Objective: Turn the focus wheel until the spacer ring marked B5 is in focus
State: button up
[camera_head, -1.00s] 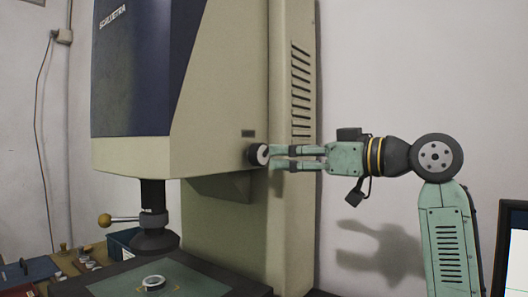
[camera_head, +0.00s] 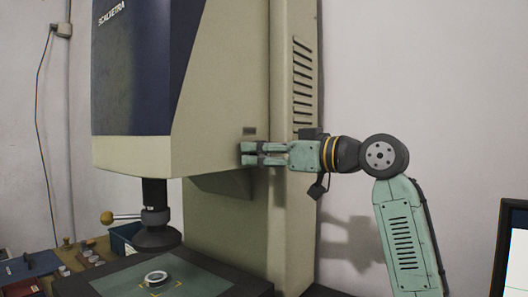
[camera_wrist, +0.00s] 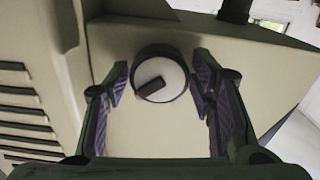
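The focus wheel (camera_wrist: 160,75) is a round knob with a dark rim, a pale face and a dark bar across it, on the side of the beige machine (camera_head: 225,110). In the wrist view it sits between the two fingers of my gripper (camera_wrist: 157,82), with a small gap showing on each side. My gripper is open around it. In the head view my gripper (camera_head: 245,154) reaches the machine's side from the right, and its fingers hide the wheel. A metal ring (camera_head: 155,278) lies on the stage under the lens; any marking on it is too small to read.
The lens barrel (camera_head: 154,215) stands above the green stage plate (camera_head: 205,284). A screen (camera_head: 514,250) is cut off at the right edge. Small parts and a blue bin (camera_head: 124,238) stand at the left. Vent slots (camera_head: 302,80) mark the machine's side.

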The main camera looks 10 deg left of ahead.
jog(key=c, duration=0.8)
jog(key=m+p, duration=0.3)
jog(key=m, duration=0.1)
jog(key=shift+r+m, duration=0.1)
jog(key=shift+m, duration=0.2)
jog(key=shift+w+m+p, duration=0.1)
jog(key=shift+m+p, duration=0.6)
jog(key=shift+m, duration=1.1)
jog(key=o, duration=1.1)
jog(key=shift+o, duration=0.2)
